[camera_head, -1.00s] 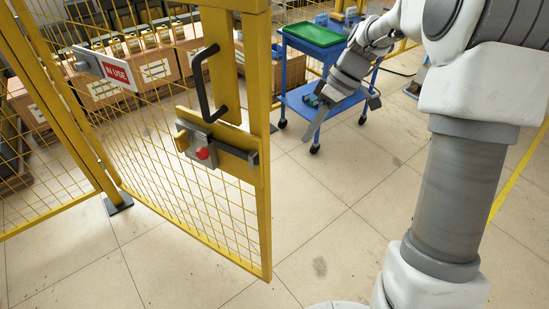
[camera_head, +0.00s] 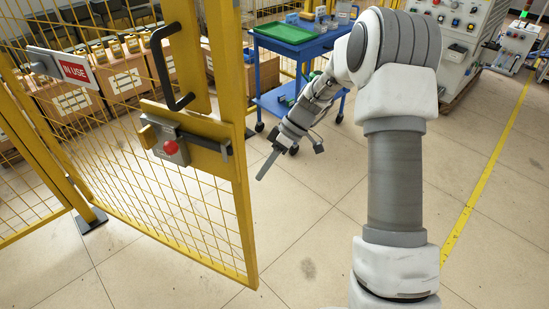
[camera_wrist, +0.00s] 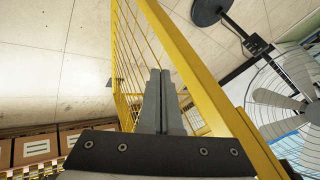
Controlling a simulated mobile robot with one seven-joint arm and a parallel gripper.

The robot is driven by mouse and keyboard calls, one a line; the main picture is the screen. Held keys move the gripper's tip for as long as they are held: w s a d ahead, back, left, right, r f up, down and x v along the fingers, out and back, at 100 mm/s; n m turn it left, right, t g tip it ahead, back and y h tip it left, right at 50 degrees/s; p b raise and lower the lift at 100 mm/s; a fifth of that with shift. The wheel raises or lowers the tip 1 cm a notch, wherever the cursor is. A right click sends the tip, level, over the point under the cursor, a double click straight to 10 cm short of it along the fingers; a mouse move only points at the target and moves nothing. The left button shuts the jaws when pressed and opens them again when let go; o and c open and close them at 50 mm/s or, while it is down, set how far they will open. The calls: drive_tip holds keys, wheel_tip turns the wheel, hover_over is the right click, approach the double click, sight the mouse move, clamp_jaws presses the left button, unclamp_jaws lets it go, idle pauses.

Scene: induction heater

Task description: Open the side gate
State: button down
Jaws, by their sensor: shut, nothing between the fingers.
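The yellow mesh side gate (camera_head: 195,215) stands at the left in the head view, swung out at an angle from the fence. It carries a black bar handle (camera_head: 160,65) and a grey latch with a red knob (camera_head: 170,147). My gripper (camera_head: 266,168) is to the right of the gate's free edge, apart from the latch and handle. Its fingers are shut and empty, pointing down and left. In the wrist view my shut gripper (camera_wrist: 160,85) points toward yellow mesh and a yellow post (camera_wrist: 205,80).
A blue cart (camera_head: 290,60) with a green tray stands behind my gripper. An "IN USE" sign (camera_head: 75,70) hangs on the fence at the left. Boxes stand behind the fence. A control cabinet (camera_head: 450,45) is at the back right. The floor right of the gate is clear.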

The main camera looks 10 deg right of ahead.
drive_tip(key=shift+s+a+r+b, duration=0.1)
drive_tip(key=shift+s+a+b, duration=0.05)
drive_tip(key=shift+s+a, duration=0.55)
drive_tip(key=shift+s+a+r+b, duration=0.15)
drive_tip(key=shift+s+a, duration=0.25)
drive_tip(key=shift+s, duration=0.5)
drive_tip(key=shift+f, duration=0.15)
